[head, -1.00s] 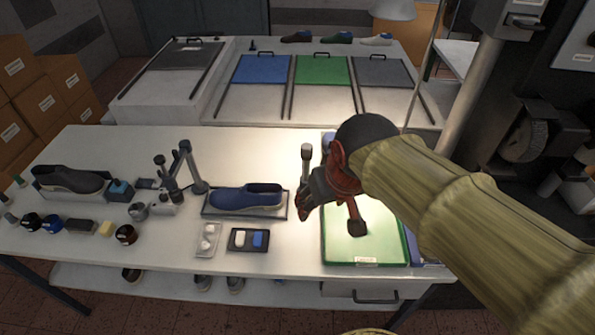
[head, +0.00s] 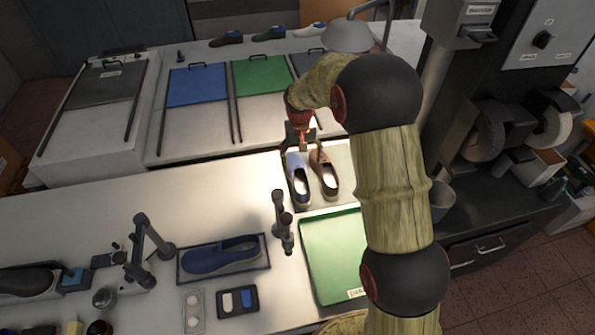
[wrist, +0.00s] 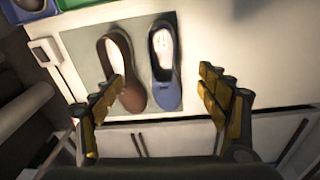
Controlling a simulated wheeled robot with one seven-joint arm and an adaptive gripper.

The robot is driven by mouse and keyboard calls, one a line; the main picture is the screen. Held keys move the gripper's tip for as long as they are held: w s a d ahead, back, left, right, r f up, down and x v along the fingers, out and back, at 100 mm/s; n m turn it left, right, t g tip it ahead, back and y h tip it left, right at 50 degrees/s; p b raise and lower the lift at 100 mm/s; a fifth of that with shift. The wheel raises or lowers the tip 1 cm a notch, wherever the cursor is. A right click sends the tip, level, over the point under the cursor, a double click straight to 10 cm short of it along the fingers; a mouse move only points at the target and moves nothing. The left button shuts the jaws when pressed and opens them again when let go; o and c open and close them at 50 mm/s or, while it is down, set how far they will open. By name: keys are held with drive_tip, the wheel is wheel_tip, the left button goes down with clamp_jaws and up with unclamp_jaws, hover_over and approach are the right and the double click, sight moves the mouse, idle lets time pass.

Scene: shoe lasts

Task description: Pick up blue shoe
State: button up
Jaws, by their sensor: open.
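A blue shoe (head: 298,180) with a pale inside stands on the far right part of the white table, beside a brown shoe (head: 324,174). In the wrist view the blue shoe (wrist: 165,68) is right of the brown shoe (wrist: 122,68). My gripper (head: 301,140) is above the far ends of the pair. In the wrist view my gripper (wrist: 161,82) is open and empty, and the blue shoe shows between its fingers. Another blue shoe (head: 222,255) lies on a dark tray further left on the table.
A green tray (head: 335,240) lies nearer than the pair, with a dark stand (head: 283,222) at its left. A lamp arm (head: 147,247) stands left of the dark tray. Behind the table, a lower-detail bench holds blue (head: 197,85) and green panels (head: 262,75).

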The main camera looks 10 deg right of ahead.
drive_tip(key=g+p, duration=0.1)
drive_tip(key=p, duration=0.1)
approach(301, 187)
wheel_tip(301, 187, down, 8)
drive_tip(key=shift+d+r+p, duration=0.1)
drive_tip(key=shift+r+p, duration=0.05)
drive_tip(key=shift+p, duration=0.4)
drive_tip(key=c, duration=0.4)
drive_tip(key=c, duration=1.1)
drive_tip(key=shift+c, duration=0.6)
